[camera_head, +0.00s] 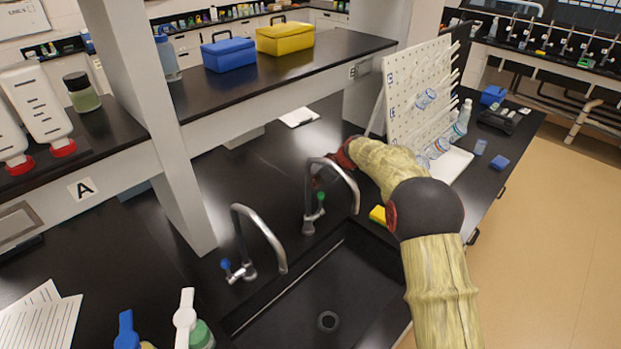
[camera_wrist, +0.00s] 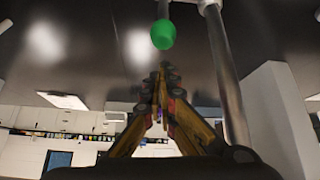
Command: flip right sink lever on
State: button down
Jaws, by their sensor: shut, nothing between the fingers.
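The right sink tap (camera_head: 309,190) is a curved metal spout at the back edge of the sink. Its green lever (camera_head: 320,197) is at the base, on the tap's right side, pointing upward. In the wrist view the green lever tip (camera_wrist: 163,35) shows just beyond my fingertips, with a visible gap. My gripper (camera_wrist: 165,72) is shut and empty, its fingers together. In the head view my gripper (camera_head: 322,179) is behind the spout, above the lever, and partly hidden. The metal spout also shows in the wrist view (camera_wrist: 228,80), beside the fingers.
The left tap (camera_head: 262,232) has a blue lever (camera_head: 226,265). The black sink (camera_head: 310,305) lies in front. A yellow sponge (camera_head: 378,215) sits near my arm. A white pegboard (camera_head: 420,95) with glassware stands behind it. A shelf post (camera_head: 185,200) rises at left.

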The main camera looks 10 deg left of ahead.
jog(key=shift+s+d+f, duration=0.35)
jog(key=shift+d, duration=0.3)
jog(key=shift+d+f+b, duration=0.1)
jog(key=shift+d+b, duration=0.05)
jog(key=shift+b, duration=0.55)
jog(key=shift+s+d+y+b, duration=0.15)
jog(key=shift+y+b, duration=0.15)
jog(key=shift+b, duration=0.45)
jog(key=shift+d+b, duration=0.1)
jog(key=shift+b, duration=0.3)
